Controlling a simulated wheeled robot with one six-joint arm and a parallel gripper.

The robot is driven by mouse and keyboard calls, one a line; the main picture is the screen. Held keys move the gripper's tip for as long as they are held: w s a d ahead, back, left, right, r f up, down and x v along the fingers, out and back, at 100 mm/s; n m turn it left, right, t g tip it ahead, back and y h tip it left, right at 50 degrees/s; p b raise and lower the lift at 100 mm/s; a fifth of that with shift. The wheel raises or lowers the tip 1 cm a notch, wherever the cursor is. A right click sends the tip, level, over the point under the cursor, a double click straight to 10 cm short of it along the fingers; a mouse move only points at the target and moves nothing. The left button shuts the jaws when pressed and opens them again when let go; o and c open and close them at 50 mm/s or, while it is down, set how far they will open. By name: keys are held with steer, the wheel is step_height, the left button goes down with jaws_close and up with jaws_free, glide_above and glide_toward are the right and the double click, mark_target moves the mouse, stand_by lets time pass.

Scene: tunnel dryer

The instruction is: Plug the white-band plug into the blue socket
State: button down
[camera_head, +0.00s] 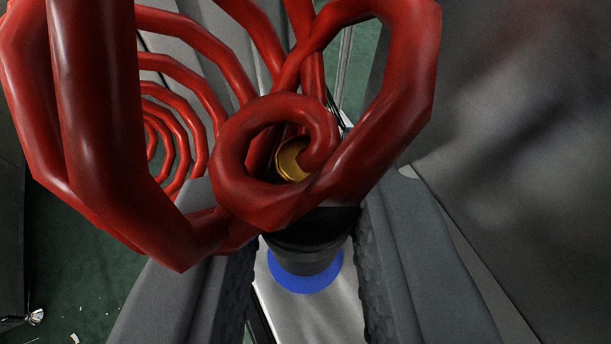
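A black plug (306,238) with a thick red coiled cable (375,130) sits between the ridged pads of my gripper (306,275). Both pads appear to press on the plug's sides. A brass-coloured round part (292,158) shows through the cable loop at the plug's top. No white band is visible on the plug. The blue socket (305,284) shows as a blue ring around the plug's lower end, on a light metal surface. The plug's tip is hidden, so I cannot tell whether it is in the socket or just above it.
The cable loops fill the upper left and hide much of the view. A dark grey metal panel (530,120) stands at the right. Green floor (75,260) shows at the lower left, with small scraps on it and a shiny metal piece (35,317).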

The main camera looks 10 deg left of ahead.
steer(key=shift+f, duration=0.75)
steer(key=c, duration=1.2)
jaws_free()
steer(key=shift+f, duration=0.1)
steer(key=shift+v, duration=8.7)
steer(key=shift+s, duration=0.1)
